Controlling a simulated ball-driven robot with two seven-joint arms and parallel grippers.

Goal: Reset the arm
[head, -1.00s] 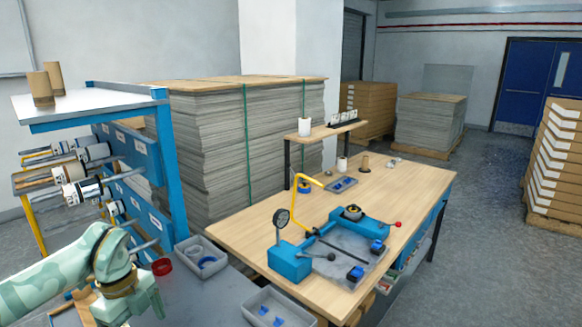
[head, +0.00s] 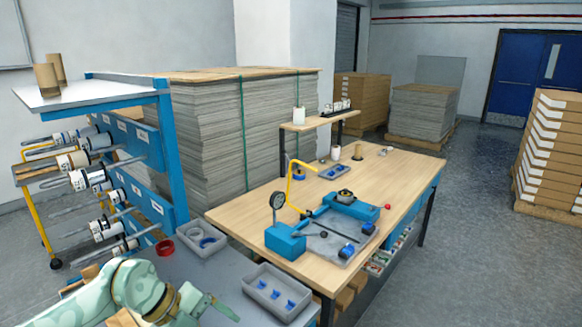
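My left arm, pale green, comes in from the lower left of the head view. Its gripper (head: 226,312) is low at the front, over the grey bench top, left of and near a grey tray of blue parts (head: 278,292). The fingers look small and close together, and I see nothing held, but I cannot tell whether they are open or shut. My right arm and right gripper are out of view. Rolls (head: 84,178) hang on pegs of the blue rack (head: 166,150) at the left.
A red ring (head: 165,247) and a grey tray with rings (head: 202,238) lie on the grey bench. A wooden table (head: 250,207) at centre carries a blue clamping device (head: 345,206) with a yellow tube and gauge. The floor to the right (head: 460,230) is open.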

